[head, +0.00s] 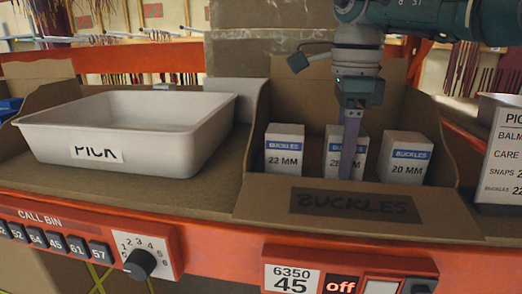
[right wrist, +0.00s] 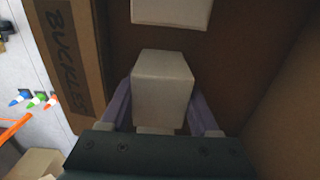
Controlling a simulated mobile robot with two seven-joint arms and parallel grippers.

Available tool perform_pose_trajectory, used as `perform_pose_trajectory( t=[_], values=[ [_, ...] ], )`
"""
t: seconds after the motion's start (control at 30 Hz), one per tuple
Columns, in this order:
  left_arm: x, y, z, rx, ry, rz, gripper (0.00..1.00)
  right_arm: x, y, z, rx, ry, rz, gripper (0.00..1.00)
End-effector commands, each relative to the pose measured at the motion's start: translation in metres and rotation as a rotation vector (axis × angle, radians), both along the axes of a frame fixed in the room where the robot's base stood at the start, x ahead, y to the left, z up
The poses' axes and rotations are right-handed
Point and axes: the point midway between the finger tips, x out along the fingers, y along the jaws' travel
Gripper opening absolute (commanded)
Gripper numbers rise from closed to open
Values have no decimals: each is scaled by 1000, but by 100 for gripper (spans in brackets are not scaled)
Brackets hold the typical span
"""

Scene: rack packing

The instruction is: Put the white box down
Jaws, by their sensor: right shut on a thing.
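The white box (right wrist: 163,88) is between the two fingers of my right gripper in the right wrist view, and the gripper is shut on it. In the head view this box (head: 359,158) is the middle one of three white buckles boxes in the cardboard BUCKLES bin (head: 293,218). My right gripper (head: 352,150) reaches down from above, and one finger covers part of the box's label. It stands upright between the 22 MM box (head: 284,150) and the 20 MM box (head: 405,158). Whether its base touches the bin floor is hidden. My left gripper is not in view.
A white tray (head: 205,140) with a PICK label stands left of the bin on the shelf and looks empty. The bin's cardboard walls enclose the boxes. A call-bin panel (head: 60,235) runs along the orange front edge. A white list card (head: 502,155) is at the right.

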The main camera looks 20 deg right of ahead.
Motion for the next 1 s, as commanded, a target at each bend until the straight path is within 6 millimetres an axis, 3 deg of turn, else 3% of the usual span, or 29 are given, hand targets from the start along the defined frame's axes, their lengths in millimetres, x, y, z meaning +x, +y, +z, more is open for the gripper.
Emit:
perform_pose_trajectory(
  t=[0.1, 0.13, 0.37, 0.73, 1.0],
  values=[
    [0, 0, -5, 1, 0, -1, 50, 0, 0, -4, -1, -1, 0, 0],
    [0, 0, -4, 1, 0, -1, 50, 0, 0, -4, -1, 0, 0, 63],
    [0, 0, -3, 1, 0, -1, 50, 0, 0, -3, 0, 0, 0, 89],
    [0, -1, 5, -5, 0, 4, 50, 0, 0, 5, 1, -1, 0, 92],
    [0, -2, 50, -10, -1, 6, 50, 0, 0, 67, -1, -2, -1, 92]
  ],
)
